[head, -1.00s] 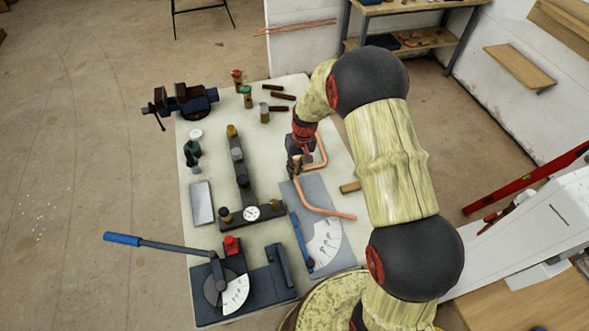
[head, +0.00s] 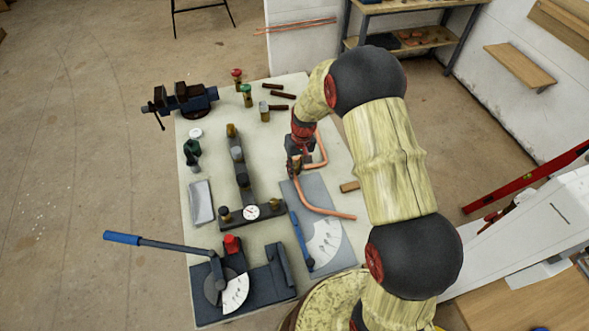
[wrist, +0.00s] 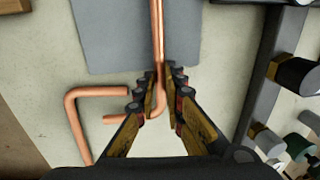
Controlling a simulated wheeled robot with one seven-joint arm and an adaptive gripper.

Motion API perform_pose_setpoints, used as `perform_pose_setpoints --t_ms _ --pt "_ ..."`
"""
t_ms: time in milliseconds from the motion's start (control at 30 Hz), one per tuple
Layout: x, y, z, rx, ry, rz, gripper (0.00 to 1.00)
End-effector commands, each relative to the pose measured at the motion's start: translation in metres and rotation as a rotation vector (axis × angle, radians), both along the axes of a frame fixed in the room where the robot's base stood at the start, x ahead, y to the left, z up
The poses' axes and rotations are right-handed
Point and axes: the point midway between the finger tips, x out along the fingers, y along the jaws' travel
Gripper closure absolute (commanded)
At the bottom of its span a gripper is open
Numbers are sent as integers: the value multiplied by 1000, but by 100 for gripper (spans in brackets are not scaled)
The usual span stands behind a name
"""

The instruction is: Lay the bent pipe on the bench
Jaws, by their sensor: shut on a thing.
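My gripper (head: 295,170) is shut on a bent copper pipe (head: 325,211) above the bench (head: 262,137). In the wrist view my gripper (wrist: 160,88) has its fingers on either side of the pipe (wrist: 157,35), near its bend. The long straight part runs away over a grey plate, and the short bent end points left. I cannot tell whether the pipe touches the plate or bench. A second bent copper pipe (head: 323,150) lies on the bench beside my gripper, and it also shows left in the wrist view (wrist: 72,110).
The grey plate (head: 335,265) has a white angle scale and a blue strip. A dial fixture (head: 242,180) stands left of my gripper. A lever bender (head: 205,310) is at the near left and a vise (head: 185,98) at the far left. A small wooden block (head: 350,187) lies right.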

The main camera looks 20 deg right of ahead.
Motion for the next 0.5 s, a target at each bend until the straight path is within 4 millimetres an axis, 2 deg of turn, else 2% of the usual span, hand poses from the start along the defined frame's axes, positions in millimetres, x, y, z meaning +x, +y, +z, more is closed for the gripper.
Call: perform_pose_setpoints --t_ms 400,433,500 --pt "0 0 -4 0 -1 0 100" --pt "0 0 -3 0 -1 0 88" --pt "0 0 -3 0 -1 0 84"
